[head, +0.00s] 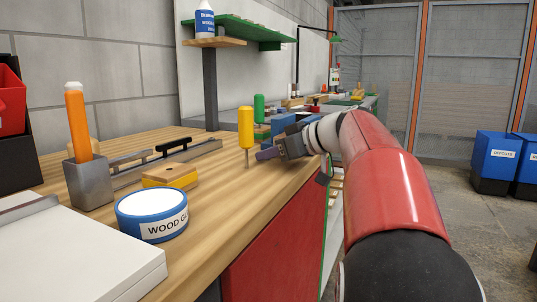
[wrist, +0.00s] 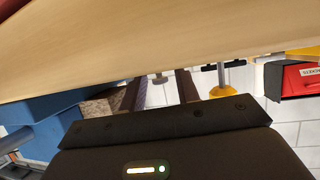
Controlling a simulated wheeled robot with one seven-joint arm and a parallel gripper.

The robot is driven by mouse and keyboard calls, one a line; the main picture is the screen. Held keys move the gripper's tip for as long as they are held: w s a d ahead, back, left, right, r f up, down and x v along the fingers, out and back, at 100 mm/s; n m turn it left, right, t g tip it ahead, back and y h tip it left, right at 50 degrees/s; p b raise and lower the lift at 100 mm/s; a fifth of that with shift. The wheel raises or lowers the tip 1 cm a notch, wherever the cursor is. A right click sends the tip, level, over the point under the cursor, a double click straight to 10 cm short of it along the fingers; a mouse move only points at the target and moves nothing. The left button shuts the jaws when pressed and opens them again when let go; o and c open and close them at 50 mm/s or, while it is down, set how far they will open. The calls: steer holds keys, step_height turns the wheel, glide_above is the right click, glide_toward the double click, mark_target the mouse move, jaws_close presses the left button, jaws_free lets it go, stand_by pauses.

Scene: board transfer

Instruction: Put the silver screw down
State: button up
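My gripper (head: 262,155) is low over the near edge of the wooden bench, just right of an upright yellow-handled screwdriver (head: 246,130). In the wrist view, which looks upside down, its two dark fingers (wrist: 160,92) are spread apart with a gap between them. A small grey, silvery thing (wrist: 158,78), perhaps the silver screw, shows in that gap at the bench surface, apart from the fingers as far as I can tell. It is too small to make out its shape. I cannot make out the screw in the head view.
The wooden bench (head: 215,197) holds a blue-and-white wood glue tin (head: 152,214), a yellow-and-wood block (head: 170,176), a metal cup (head: 90,182) with an orange tool, and a green-handled tool (head: 259,107). A blue block or bin (head: 290,121) lies behind my gripper.

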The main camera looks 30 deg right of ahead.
jaws_close()
